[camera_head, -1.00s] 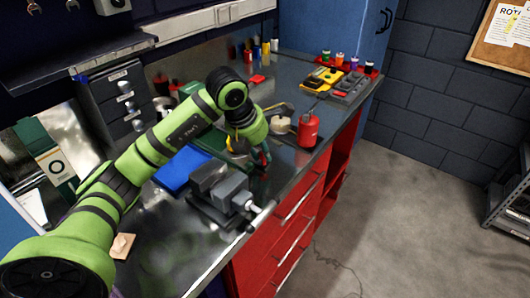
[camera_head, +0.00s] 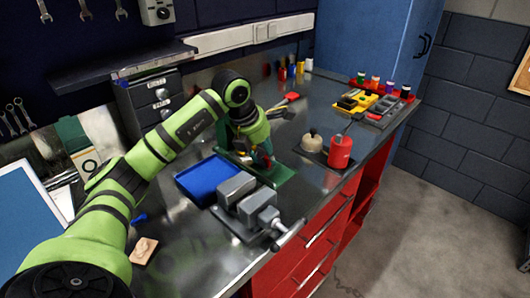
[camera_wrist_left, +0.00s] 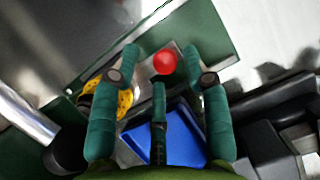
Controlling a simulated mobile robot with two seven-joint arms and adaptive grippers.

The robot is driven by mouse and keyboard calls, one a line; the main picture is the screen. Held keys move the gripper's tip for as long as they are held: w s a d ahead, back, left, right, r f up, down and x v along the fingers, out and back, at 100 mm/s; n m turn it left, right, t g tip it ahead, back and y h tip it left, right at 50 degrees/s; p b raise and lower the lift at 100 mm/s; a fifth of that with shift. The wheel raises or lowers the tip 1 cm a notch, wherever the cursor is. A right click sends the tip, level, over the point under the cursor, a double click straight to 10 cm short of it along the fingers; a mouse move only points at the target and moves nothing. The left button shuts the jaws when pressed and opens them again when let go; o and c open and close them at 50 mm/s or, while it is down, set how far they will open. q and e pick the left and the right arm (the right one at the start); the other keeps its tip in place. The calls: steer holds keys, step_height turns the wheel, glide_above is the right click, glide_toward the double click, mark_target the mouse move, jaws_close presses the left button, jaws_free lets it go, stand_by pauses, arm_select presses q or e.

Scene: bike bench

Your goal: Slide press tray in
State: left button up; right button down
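A green press (camera_head: 275,176) stands on the bench behind the grey vise, partly hidden by my left gripper. In the left wrist view its green body (camera_wrist_left: 205,30) fills the top, with a bright metal plate in front of it. A round red knob (camera_wrist_left: 165,63) shows between the fingers there; I take it to be the press tray's knob. My left gripper (camera_head: 262,158) is at the press, its fingers pointing down. In the wrist view the left gripper (camera_wrist_left: 160,68) has its fingers apart on either side of the knob, with no clear contact. The right gripper is out of view.
A blue bin (camera_head: 205,179) and a grey vise (camera_head: 250,208) sit close in front of the press. A red can (camera_head: 340,152) and a cream-topped pot (camera_head: 312,142) stand to the right. A yellow ringed part (camera_wrist_left: 124,103) lies left of the fingers.

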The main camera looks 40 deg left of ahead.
arm_select(q)
steer(key=shift+r, duration=0.15)
steer(key=v, duration=1.1)
steer(key=shift+r, duration=0.35)
steer(key=shift+s, duration=0.15)
